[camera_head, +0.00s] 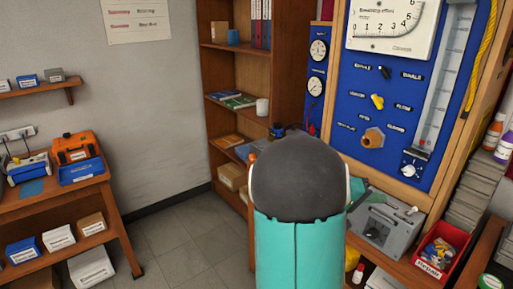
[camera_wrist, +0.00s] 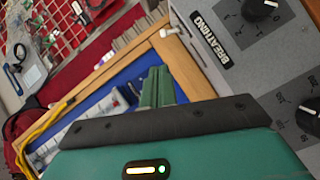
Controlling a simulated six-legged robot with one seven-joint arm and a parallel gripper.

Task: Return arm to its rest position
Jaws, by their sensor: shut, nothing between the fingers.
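My gripper (camera_wrist: 155,72) shows in the wrist view as two green fingers pressed together. It is shut and empty. Beyond it are the blue panel (camera_wrist: 88,106) and its wooden frame (camera_wrist: 172,42), which look tilted in this view. In the head view my teal arm link with a dark cap fills the lower middle.
The blue testbench panel (camera_head: 355,77) with gauges and knobs stands at the right. A grey device (camera_head: 384,228) and a red bin (camera_head: 440,250) sit on the bench below it. Wooden shelves (camera_head: 226,60) stand behind. Tiled floor (camera_head: 180,255) is clear at the left.

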